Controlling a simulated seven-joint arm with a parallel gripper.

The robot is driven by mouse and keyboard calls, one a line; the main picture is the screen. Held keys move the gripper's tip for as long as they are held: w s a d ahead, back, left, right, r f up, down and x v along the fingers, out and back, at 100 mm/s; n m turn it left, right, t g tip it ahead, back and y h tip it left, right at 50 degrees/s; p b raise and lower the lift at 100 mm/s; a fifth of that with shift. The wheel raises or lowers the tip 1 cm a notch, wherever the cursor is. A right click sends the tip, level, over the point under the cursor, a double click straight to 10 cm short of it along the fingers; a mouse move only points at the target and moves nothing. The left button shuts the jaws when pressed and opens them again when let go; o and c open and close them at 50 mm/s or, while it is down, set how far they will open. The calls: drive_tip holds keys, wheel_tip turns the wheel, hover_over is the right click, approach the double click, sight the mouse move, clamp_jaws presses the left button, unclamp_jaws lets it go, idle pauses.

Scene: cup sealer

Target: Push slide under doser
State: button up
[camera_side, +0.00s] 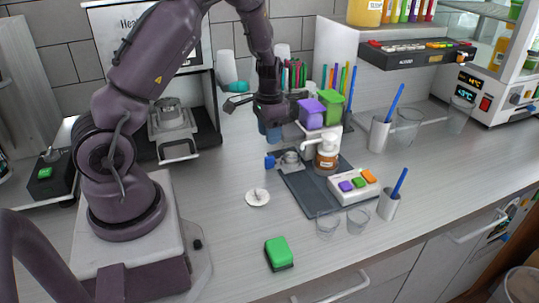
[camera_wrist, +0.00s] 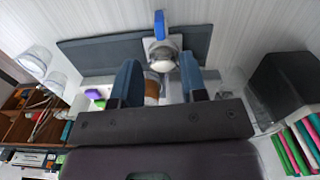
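The doser (camera_side: 312,130) stands on a dark base plate (camera_side: 300,196), with a purple and a green container on top. The slide (camera_side: 290,158) sticks out on its left side, with a blue handle (camera_side: 270,162) and a round metal holder. In the wrist view the slide's blue handle (camera_wrist: 159,24) points away from my gripper and the round holder (camera_wrist: 162,53) lies just beyond the fingertips. My gripper (camera_side: 268,133) is above and behind the slide, left of the doser. In the wrist view my gripper (camera_wrist: 159,75) has its blue fingers apart, with no object visibly gripped.
An orange-labelled jar (camera_side: 326,158) stands under the doser. A button box (camera_side: 354,188) sits at the plate's right front. Clear cups (camera_side: 358,219) and straw holders stand to the right. A white disc (camera_side: 257,198) and a green sponge (camera_side: 279,252) lie on the open counter in front.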

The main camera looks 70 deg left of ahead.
sight(270, 157)
drive_tip(key=shift+f+m, duration=0.25)
drive_tip(key=shift+m, duration=0.15)
wheel_tip(270, 157, down, 7)
drive_tip(key=shift+f, duration=0.1)
clamp_jaws()
